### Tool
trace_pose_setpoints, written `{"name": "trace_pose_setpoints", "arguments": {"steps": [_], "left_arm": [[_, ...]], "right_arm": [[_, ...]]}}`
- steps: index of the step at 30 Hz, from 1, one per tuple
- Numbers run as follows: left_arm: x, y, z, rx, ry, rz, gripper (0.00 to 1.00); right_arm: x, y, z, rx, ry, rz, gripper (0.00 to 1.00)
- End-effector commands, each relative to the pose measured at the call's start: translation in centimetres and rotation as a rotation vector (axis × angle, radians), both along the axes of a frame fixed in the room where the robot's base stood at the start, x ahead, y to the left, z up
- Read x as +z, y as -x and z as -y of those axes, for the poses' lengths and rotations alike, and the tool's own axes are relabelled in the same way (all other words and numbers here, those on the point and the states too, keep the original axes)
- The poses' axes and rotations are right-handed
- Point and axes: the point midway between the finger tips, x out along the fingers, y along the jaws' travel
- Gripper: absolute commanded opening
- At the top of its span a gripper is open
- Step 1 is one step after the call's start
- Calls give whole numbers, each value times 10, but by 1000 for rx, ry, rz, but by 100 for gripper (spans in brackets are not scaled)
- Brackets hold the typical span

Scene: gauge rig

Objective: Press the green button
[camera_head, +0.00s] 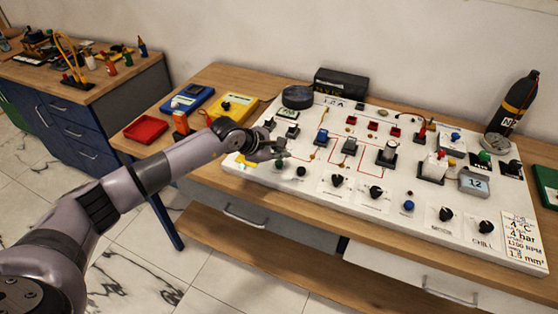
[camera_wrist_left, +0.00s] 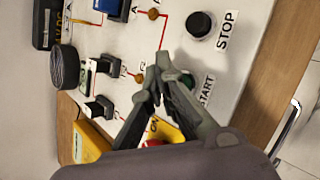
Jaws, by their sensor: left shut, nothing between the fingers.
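The green button (camera_wrist_left: 188,80) sits beside the START label on the white panel in the left wrist view, partly hidden by my fingers. In the head view a small green button (camera_head: 279,164) shows at the panel's front left, just below my gripper's fingertips. My left gripper (camera_head: 284,150) is shut and empty over the panel's left part. In the left wrist view its fingertips (camera_wrist_left: 160,68) meet just left of the green button; I cannot tell whether they touch anything. My right gripper is in neither view.
A black STOP button (camera_wrist_left: 201,25) is close by. A yellow-based red button (camera_wrist_left: 160,138) lies under my fingers. The white panel (camera_head: 310,205) carries several knobs and switches. Another green knob (camera_head: 484,157) is at its right. A red tray (camera_head: 145,129) stands left on the table.

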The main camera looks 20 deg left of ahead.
Motion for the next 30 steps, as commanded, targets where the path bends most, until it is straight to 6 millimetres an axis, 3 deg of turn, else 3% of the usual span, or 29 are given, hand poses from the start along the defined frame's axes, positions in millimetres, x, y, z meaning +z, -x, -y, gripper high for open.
{"name": "trace_pose_setpoints", "arguments": {"steps": [11,24,30], "left_arm": [[4,0,0,0,0,2,0],[46,-1,0,0,0,3,0],[51,0,0,-1,0,2,0]], "right_arm": [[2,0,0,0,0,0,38],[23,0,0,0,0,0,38],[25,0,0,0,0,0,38]]}}
